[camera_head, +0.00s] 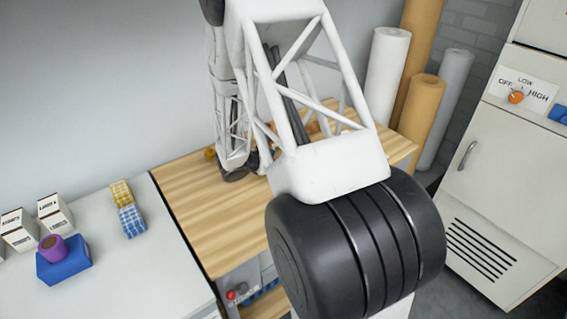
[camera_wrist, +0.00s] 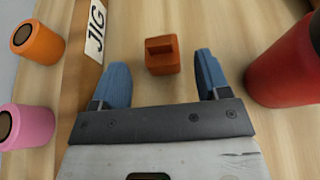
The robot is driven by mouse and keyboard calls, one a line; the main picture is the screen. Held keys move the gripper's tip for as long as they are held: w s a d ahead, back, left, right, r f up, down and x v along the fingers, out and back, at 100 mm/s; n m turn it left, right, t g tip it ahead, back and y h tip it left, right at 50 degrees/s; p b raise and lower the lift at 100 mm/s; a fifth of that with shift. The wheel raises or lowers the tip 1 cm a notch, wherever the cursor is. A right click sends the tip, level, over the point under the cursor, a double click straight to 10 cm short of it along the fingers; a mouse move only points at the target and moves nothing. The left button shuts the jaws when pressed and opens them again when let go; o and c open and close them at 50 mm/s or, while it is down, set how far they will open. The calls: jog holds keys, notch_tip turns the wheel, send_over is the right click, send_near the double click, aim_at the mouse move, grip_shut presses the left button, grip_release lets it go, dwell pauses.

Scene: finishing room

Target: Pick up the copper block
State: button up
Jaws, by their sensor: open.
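In the head view my own arm hides the block and most of the gripper. The wooden table (camera_head: 195,205) shows there beside my arm.
In the wrist view, an orange cylinder (camera_wrist: 38,42), a pink cylinder (camera_wrist: 27,126) and a sign reading JIG (camera_wrist: 96,32) lie left. A large red cylinder (camera_wrist: 285,65) stands close on the right. Tall rolls (camera_head: 386,75) and a cabinet (camera_head: 500,180) stand right in the head view.

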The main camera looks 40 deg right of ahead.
jog(key=shift+x, duration=2.25)
jog(key=shift+s+r, duration=0.1)
jog(key=c, duration=1.1)
jog(key=shift+c, duration=0.2)
jog(key=shift+r, duration=0.1)
jog(key=shift+r, duration=4.9)
